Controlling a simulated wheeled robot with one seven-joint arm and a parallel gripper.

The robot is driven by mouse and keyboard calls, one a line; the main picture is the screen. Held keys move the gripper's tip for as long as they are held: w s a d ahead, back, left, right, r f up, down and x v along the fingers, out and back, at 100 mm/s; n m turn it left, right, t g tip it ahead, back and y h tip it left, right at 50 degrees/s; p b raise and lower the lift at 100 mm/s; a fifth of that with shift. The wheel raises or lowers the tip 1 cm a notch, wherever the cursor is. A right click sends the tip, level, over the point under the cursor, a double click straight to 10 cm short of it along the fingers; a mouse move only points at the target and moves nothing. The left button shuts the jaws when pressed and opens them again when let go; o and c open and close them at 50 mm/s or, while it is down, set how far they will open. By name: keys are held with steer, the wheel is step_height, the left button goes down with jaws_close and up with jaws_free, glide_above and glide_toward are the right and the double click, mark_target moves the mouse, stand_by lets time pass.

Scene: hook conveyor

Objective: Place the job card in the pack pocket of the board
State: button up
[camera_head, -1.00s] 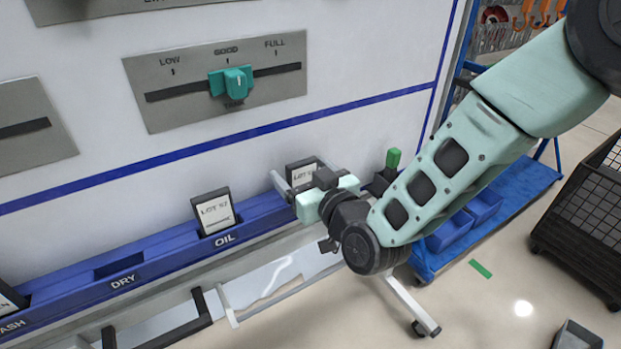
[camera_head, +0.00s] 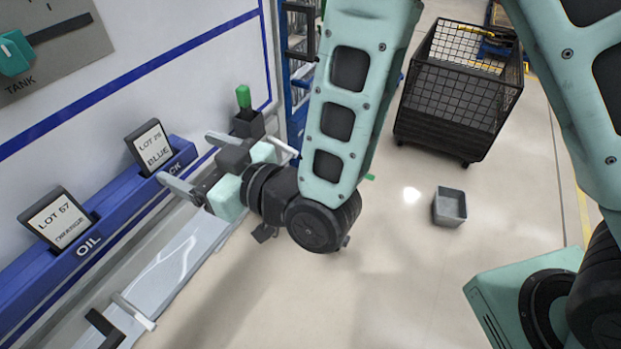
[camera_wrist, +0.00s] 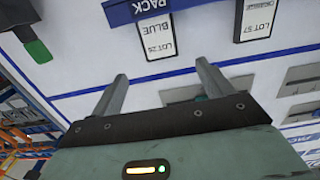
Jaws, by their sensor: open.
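A dark-framed card marked LOT 26 BLUE (camera_head: 150,146) stands in the pocket at the right end of the blue rail (camera_head: 113,215) on the board, leaning slightly back. The label by this pocket is partly hidden in the head view; the wrist view shows the card (camera_wrist: 157,37), upside down, by the PACK label (camera_wrist: 150,6). A second card, LOT 57 ORANGE (camera_head: 58,220), stands in the OIL pocket to the left. My gripper (camera_head: 185,157) is open and empty, in front of the rail and apart from the LOT 26 card. Its fingers (camera_wrist: 162,70) point toward the board.
A green-topped post (camera_head: 244,97) stands by the board's right edge, close behind my gripper. A black mesh cart (camera_head: 455,105) and a small grey bin (camera_head: 450,207) stand on the floor to the right. Grey handles (camera_head: 133,311) project below the rail. Floor between is clear.

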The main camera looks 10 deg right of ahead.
steer(key=s+d+m+g+h, duration=0.1)
steer(key=s+d+g+h, duration=0.4)
steer(key=d, duration=0.6)
steer(key=s+d+m+g+h, duration=0.1)
steer(key=s+d+g+h, duration=0.5)
steer(key=s+d, duration=0.4)
steer(key=shift+d+r+h, duration=0.4)
steer(key=shift+d+h, duration=0.35)
steer(key=shift+h, duration=0.15)
